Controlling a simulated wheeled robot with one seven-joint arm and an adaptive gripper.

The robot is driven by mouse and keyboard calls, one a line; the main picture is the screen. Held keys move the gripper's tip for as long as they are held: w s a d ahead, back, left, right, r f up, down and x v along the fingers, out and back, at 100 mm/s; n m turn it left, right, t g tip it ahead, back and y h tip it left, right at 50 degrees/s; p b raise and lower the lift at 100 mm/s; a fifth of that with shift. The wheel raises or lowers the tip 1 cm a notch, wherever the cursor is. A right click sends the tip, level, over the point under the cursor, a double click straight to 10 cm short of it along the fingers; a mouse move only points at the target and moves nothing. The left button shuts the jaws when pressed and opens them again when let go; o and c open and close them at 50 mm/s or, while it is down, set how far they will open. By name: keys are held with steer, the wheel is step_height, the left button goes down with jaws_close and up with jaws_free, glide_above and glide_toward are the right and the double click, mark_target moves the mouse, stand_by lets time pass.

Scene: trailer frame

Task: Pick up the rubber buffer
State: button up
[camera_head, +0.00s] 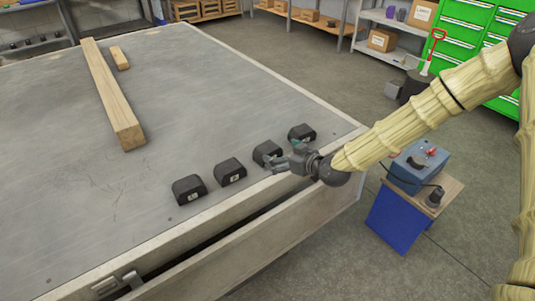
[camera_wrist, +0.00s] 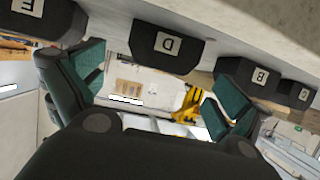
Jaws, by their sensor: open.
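Several black rubber buffers with small white labels stand in a row along the near right edge of the grey trailer bed (camera_head: 110,225). The nearest is at the left (camera_head: 188,190), then one further right (camera_head: 230,172), a third (camera_head: 267,153) and the farthest (camera_head: 302,133). My gripper (camera_head: 283,158) is open and empty at the bed's edge, close to the third buffer and partly in front of it. In the wrist view, a buffer marked D (camera_wrist: 167,46) shows between the spread teal-padded fingers, apart from them. Buffers marked E (camera_wrist: 45,18), B (camera_wrist: 252,80) and C (camera_wrist: 296,95) flank it.
A long wooden beam (camera_head: 112,95) and a short wooden piece (camera_head: 120,58) lie on the bed. A blue device (camera_head: 418,165) stands on a blue stand right of the trailer, under my arm. Green drawers (camera_head: 465,45) and shelves are behind. The bed's middle is clear.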

mark_target(268, 151)
steer(key=shift+f+p+x, duration=0.1)
steer(key=shift+p+x, duration=0.05)
steer(key=shift+x, duration=1.75)
steer(key=shift+f+p+x, duration=0.15)
steer(key=shift+x, duration=1.75)
steer(key=shift+s, duration=0.1)
steer(key=shift+c, duration=0.2)
steer(key=c, duration=1)
